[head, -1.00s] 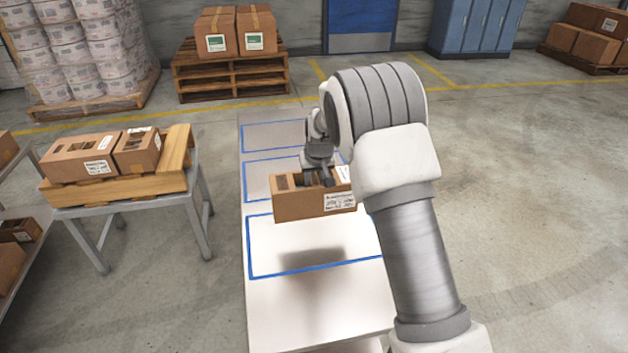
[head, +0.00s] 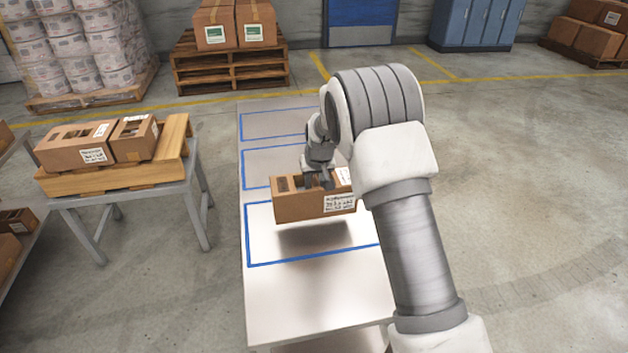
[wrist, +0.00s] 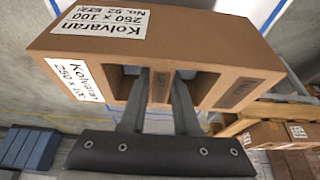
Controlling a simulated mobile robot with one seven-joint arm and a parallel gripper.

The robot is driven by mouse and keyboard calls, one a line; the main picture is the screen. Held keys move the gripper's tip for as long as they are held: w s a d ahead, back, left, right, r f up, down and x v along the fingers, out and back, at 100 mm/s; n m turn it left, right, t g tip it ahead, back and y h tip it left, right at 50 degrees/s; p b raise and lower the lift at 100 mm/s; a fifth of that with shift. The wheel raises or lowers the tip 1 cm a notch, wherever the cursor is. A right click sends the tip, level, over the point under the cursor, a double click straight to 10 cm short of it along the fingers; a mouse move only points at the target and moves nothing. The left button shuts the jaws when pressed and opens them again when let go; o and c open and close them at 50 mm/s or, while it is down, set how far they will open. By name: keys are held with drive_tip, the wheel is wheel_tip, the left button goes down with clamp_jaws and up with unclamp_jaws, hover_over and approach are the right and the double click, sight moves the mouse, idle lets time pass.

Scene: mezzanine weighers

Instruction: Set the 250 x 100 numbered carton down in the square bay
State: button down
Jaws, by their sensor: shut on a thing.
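My gripper (head: 321,183) is shut on the 250 x 100 numbered carton (head: 300,206), a brown box with cut-outs on top and white labels. In the wrist view, both fingers (wrist: 160,88) reach into the openings on either side of a narrow cardboard strip, and the carton (wrist: 210,52) reads "Kolvaran 250 x 100". The carton hangs level above the white table, with its shadow below it on the nearest blue-outlined bay (head: 264,248). A middle bay (head: 258,168) and a far bay (head: 265,125) lie behind. My arm hides their right sides, so I cannot tell which is square.
A grey stand (head: 130,206) to the left bears a wooden pallet (head: 170,148) with two brown cartons (head: 75,150). A shelf with cartons (head: 14,222) shows at the far left edge. The three bays look empty.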

drive_tip(key=shift+f+b, duration=1.55)
drive_tip(key=shift+f, duration=1.15)
drive_tip(key=shift+f, duration=0.2)
drive_tip(key=c, duration=0.6)
unclamp_jaws()
drive_tip(key=shift+o, duration=0.2)
